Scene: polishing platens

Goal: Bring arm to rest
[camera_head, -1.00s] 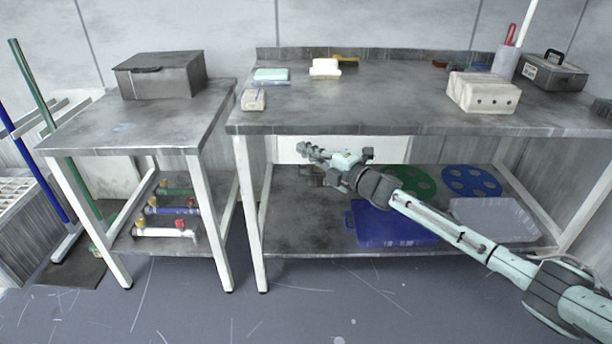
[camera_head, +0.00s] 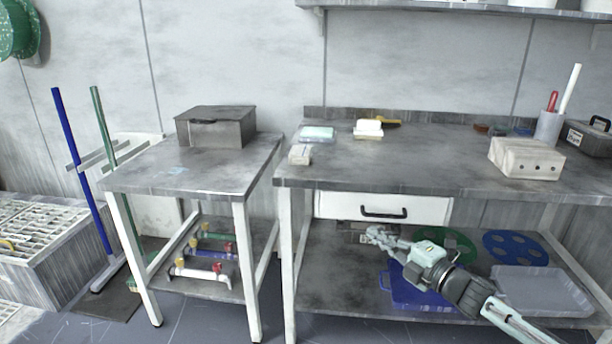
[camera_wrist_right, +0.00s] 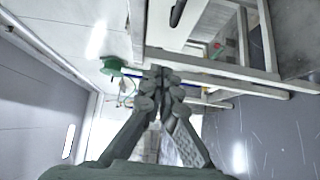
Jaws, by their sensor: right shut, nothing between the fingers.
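My right gripper (camera_head: 378,236) is in front of the lower part of the large workbench, below the drawer (camera_head: 384,208). Its arm comes in from the lower right. In the right wrist view the fingers of the right gripper (camera_wrist_right: 160,78) are closed together at the tips, with nothing between them. My left arm and gripper do not show in any view.
The large workbench (camera_head: 440,160) carries a white block (camera_head: 525,158) and a cup (camera_head: 548,128). Its lower shelf (camera_head: 340,280) holds a blue tray, green and blue discs (camera_head: 515,249) and a grey tray (camera_head: 540,290). A smaller table (camera_head: 190,165) stands to the left.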

